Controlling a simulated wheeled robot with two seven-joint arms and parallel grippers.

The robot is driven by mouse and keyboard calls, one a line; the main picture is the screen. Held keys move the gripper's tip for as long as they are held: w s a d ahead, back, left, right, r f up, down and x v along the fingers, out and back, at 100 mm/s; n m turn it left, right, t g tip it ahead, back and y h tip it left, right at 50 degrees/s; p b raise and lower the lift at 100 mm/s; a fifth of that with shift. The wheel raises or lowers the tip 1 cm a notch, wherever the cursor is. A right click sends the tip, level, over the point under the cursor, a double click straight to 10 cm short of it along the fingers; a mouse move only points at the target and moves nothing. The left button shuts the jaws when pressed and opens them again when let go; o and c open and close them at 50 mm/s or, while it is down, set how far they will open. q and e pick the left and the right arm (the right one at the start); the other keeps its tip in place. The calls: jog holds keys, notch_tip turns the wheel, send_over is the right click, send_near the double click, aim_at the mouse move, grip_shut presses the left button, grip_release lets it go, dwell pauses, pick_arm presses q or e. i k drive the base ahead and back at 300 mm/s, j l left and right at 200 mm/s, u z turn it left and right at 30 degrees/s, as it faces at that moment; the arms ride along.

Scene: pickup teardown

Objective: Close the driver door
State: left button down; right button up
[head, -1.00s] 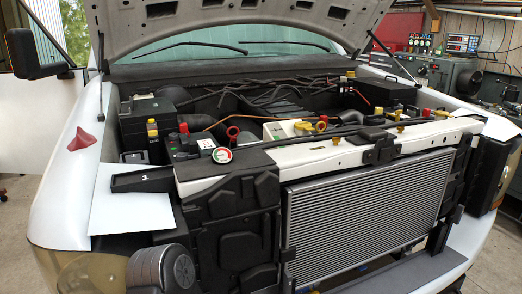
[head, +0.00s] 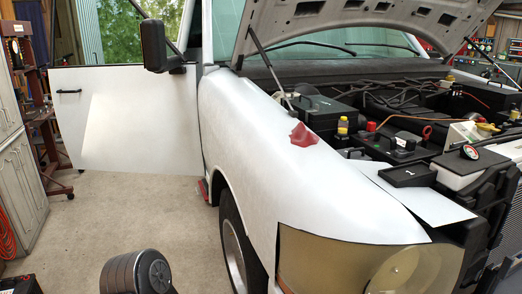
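The driver door (head: 150,125) is a white panel at the left of the head view. It stands swung wide open, sticking out to the left from the truck's side, with its outer face toward me. A black handle (head: 69,91) sits near its far left edge. A black side mirror (head: 153,45) is at its upper right, near the hinge side. The lower part of the door opening is hidden behind the door and the fender. Neither of my grippers is in view. A dark rounded part of my arm (head: 137,272) shows at the bottom left.
The white front fender (head: 290,160) with a red object (head: 303,135) on it and the front wheel (head: 236,245) lie right of the door. A grey cabinet (head: 20,180) stands at the left edge. Bare floor lies before the door.

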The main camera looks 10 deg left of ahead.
aim_at(113, 113)
jog(key=i+j, duration=0.15)
jog(key=j, duration=0.25)
jog(key=i+j, duration=0.2)
jog(key=j, duration=0.2)
jog(key=i+j+u, duration=0.1)
jog(key=j, duration=0.3)
jog(key=i+j, duration=0.45)
jog(key=j, duration=0.3)
jog(key=i+j+u, duration=0.1)
jog(key=j, duration=0.3)
jog(key=i+j, duration=0.5)
jog(key=i+j+u, duration=0.1)
jog(key=i+j, duration=0.4)
jog(key=i+j+u, duration=0.1)
jog(key=i+j, duration=0.35)
jog(key=i, duration=0.25)
jog(key=i+j, duration=0.4)
jog(key=i, duration=0.15)
jog(key=i+j+u, duration=0.1)
jog(key=i+j, duration=0.45)
